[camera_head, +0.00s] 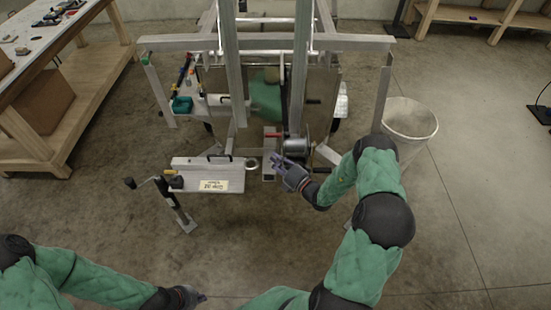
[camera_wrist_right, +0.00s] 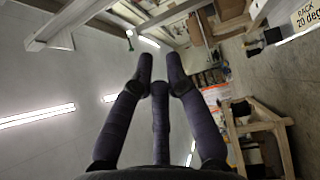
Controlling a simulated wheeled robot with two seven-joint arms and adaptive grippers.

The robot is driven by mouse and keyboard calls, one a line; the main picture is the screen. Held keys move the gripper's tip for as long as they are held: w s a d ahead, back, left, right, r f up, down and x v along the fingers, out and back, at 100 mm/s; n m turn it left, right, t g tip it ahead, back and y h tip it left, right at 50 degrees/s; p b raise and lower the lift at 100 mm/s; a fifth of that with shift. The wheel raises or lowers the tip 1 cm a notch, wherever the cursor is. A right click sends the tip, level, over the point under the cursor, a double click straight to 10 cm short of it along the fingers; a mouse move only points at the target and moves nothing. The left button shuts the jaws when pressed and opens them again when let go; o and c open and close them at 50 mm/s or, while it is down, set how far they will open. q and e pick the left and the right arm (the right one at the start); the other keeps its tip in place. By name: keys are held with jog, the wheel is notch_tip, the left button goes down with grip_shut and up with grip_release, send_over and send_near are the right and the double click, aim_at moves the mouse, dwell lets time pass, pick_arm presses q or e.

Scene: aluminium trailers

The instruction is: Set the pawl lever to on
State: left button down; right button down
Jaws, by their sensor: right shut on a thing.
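The winch (camera_head: 294,147) sits on the trailer tongue at the centre of the head view, with a round metal drum. The pawl lever is too small or too hidden behind my fingers to make out. My right gripper (camera_head: 279,162) is at the left front side of the winch, its fingers closed in at the pawl lever's place. In the right wrist view the fingers (camera_wrist_right: 160,70) converge, and what lies between their tips is not clear. My left gripper (camera_head: 190,297) is low at the bottom edge, away from the trailer; its finger opening is unclear.
A white box with a label (camera_head: 214,185) and a jack with a crank (camera_head: 175,205) stand left of the winch. The trailer frame (camera_head: 265,43) rises behind. A white bucket (camera_head: 410,118) stands at right, a wooden workbench (camera_head: 70,100) at left. The front floor is clear.

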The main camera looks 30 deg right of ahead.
aim_at(268, 135)
jog(key=shift+w+d+r+m+g+p, duration=0.55)
jog(key=shift+w+d+m+g+p, duration=0.2)
jog(key=shift+w+p, duration=0.55)
jog(key=shift+w+d+r+m+g+p, duration=0.6)
jog(key=shift+w+g+p, duration=0.3)
jog(key=shift+p, duration=0.65)
jog(key=shift+w+d+r+m+g+p, duration=0.5)
jog(key=shift+w+d+m+g+p, duration=0.25)
jog(key=shift+w+p, duration=0.55)
jog(key=shift+s, duration=0.1)
